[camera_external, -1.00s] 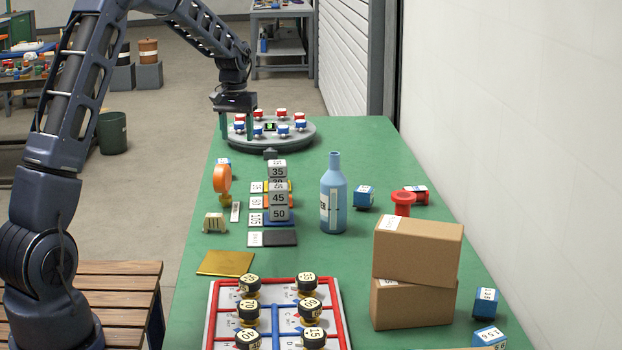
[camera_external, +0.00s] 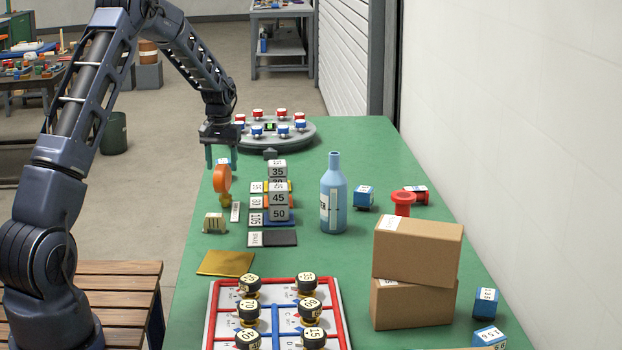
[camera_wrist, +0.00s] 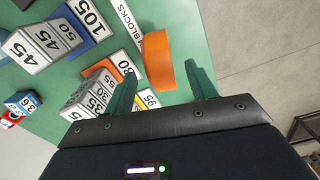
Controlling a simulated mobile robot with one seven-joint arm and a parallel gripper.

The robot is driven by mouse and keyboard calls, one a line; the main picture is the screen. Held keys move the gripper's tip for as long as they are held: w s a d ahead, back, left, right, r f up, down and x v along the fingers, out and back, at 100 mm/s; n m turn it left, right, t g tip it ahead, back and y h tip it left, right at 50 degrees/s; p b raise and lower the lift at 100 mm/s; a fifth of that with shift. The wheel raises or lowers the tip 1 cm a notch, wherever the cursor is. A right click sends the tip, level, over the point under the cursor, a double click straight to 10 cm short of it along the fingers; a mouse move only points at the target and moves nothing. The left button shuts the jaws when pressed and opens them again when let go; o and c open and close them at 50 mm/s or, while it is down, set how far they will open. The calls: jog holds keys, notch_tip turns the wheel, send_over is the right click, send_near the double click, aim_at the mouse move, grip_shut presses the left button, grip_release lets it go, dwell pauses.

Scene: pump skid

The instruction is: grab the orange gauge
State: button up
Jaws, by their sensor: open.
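The orange gauge (camera_external: 222,180) is a round orange disc on a short yellowish base, standing upright near the left edge of the green table. In the wrist view the orange gauge (camera_wrist: 158,60) shows as an orange curved body just ahead of the fingertips and roughly between their lines. My gripper (camera_external: 221,164) is open and empty, just behind and above the gauge in the external view. Its two green fingers also show in the wrist view (camera_wrist: 160,80), spread apart. I cannot tell whether either finger touches the gauge.
Stacked grey numbered blocks (camera_external: 278,198) stand on coloured mats right of the gauge. A blue bottle (camera_external: 333,195), cardboard boxes (camera_external: 415,270) and a round turntable (camera_external: 300,132) stand farther off. The table's left edge is near.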

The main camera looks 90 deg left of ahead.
aim_at(223, 176)
jog(key=shift+a+f, duration=0.1)
jog(key=shift+f, duration=2.3)
grip_shut()
